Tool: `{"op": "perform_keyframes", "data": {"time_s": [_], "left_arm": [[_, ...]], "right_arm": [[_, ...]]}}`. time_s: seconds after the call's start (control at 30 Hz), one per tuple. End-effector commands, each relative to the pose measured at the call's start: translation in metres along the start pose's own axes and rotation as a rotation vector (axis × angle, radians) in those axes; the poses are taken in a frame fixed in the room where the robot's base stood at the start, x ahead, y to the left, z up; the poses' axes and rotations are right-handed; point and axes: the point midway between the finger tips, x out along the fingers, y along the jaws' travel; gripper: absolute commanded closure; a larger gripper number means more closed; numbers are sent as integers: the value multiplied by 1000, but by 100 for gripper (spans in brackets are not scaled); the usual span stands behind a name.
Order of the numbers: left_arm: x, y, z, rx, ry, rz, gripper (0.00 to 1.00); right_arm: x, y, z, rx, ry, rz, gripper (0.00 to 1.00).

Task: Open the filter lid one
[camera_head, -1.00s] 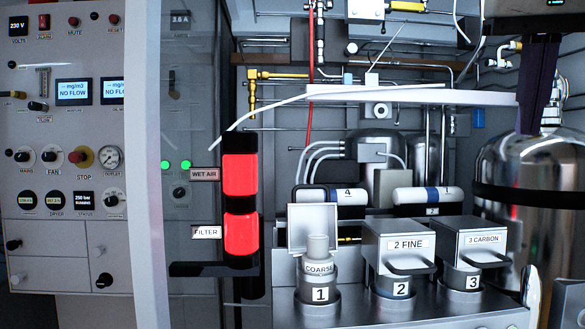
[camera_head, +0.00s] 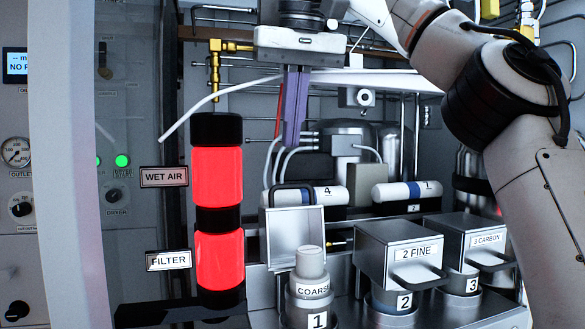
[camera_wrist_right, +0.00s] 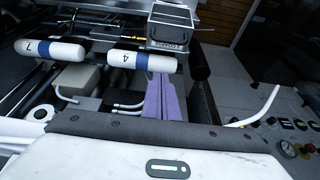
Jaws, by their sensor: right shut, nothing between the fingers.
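Filter one, labelled COARSE and 1 (camera_head: 311,288), stands at the lower middle of the head view with its round top exposed. Its square metal lid (camera_head: 294,238) stands upright behind it, swung open. In the wrist view a grey box-like part (camera_wrist_right: 173,22) shows at the top, probably this lid. My right gripper (camera_head: 291,138), with purple fingers pointing down, is shut and empty. It hangs above the open lid, apart from it in the head view. The fingers also show in the wrist view (camera_wrist_right: 160,98). My left gripper is not in view.
Filters 2 FINE (camera_head: 402,250) and 3 CARBON (camera_head: 478,245) have shut lids to the right. A red lamp column (camera_head: 217,175) stands to the left. White cylinders (camera_head: 405,193) and a pale bent tube (camera_head: 215,97) lie behind.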

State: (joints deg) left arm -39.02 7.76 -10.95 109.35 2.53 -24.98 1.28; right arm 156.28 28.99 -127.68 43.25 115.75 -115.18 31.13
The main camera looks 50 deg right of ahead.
Motion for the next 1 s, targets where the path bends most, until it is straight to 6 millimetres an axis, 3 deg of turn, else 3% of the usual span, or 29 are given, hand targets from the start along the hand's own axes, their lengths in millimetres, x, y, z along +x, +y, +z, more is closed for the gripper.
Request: {"op": "perform_keyframes", "data": {"time_s": [0.47, 0.5, 0.73, 1.0], "left_arm": [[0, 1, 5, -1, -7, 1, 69], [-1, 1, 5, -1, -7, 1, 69], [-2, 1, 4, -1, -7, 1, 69], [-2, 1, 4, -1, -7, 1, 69]], "right_arm": [[74, 1, 0, 1, -2, -1, 100], [65, 1, 6, 0, 7, -1, 100], [57, 1, 30, 0, 4, 0, 100], [56, 1, 38, 2, 1, 0, 100]]}}
